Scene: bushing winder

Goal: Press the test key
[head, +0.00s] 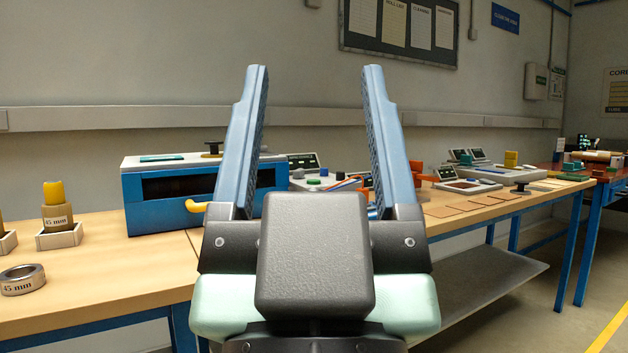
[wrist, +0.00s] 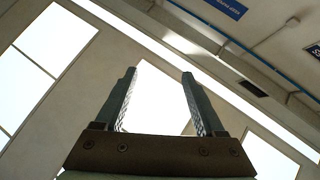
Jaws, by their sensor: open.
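My gripper (head: 316,70) stands upright in the middle of the head view, with its two blue fingers wide apart and nothing between them. In the wrist view my gripper (wrist: 159,72) is open and points up at the ceiling. Behind it on the bench, a grey console (head: 298,183) carries a green button (head: 313,181), a blue button (head: 324,172) and a dark knob. My right finger and palm hide part of this console. I cannot read any label there, so I cannot tell which one is the test key.
A blue box oven (head: 150,208) with a yellow handle stands left of the console. More instruments (head: 466,186) sit along the bench to the right. The floor at the right is clear.

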